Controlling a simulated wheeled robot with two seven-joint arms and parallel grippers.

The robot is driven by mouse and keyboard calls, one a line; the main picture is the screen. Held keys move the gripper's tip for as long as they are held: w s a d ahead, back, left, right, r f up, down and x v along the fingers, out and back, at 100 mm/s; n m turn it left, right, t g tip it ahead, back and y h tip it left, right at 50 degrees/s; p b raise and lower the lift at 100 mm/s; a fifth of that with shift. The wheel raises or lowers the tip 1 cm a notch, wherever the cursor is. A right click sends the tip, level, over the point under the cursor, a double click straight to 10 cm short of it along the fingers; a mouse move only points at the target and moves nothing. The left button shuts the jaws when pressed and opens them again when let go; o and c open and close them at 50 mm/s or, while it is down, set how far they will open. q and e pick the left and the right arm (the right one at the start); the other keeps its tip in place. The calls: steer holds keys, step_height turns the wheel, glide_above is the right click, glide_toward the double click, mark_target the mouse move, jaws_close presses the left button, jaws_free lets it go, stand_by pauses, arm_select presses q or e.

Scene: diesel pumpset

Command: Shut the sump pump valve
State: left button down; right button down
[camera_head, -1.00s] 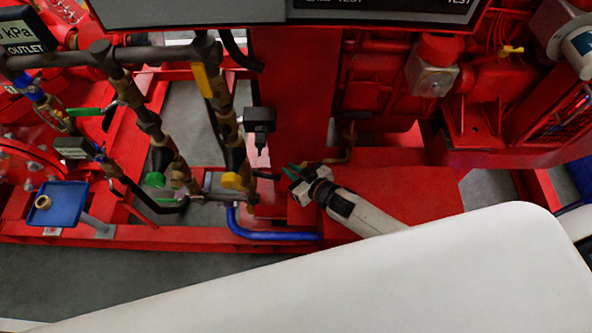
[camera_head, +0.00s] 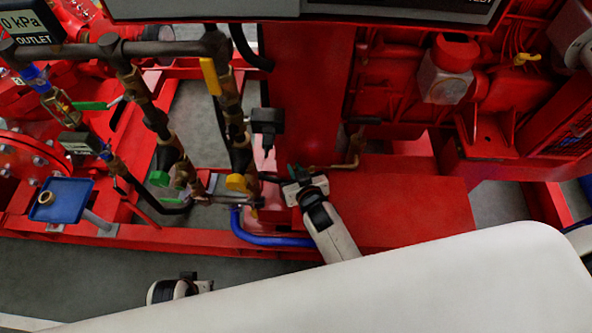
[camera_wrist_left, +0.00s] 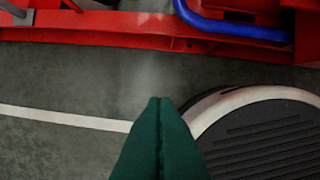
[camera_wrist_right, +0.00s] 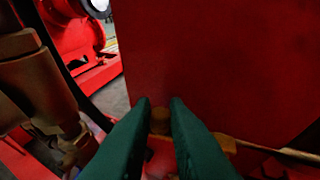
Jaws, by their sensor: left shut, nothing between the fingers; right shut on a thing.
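My right gripper (camera_head: 289,174) is at the lower pipework, right of the yellow handle (camera_head: 238,182) on the brass-and-dark pipe (camera_head: 236,130). In the right wrist view its green fingers (camera_wrist_right: 160,104) have a small brass-coloured piece (camera_wrist_right: 160,122) between them. They are shut on it. I cannot tell for sure whether this is the sump pump valve's handle, since the fingers hide much of it. In the left wrist view my left gripper (camera_wrist_left: 159,101) is shut and empty above the grey floor. In the head view only its wrist part shows, at the lower left.
Red frame rails and a red block (camera_head: 400,205) surround my right gripper. A blue hose (camera_head: 270,240) runs just below it. My white arm covers the lower right.

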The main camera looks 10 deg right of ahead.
steer(key=shift+w+r, duration=0.1)
steer(key=shift+r, duration=0.05)
steer(key=c, duration=1.4)
jaws_free()
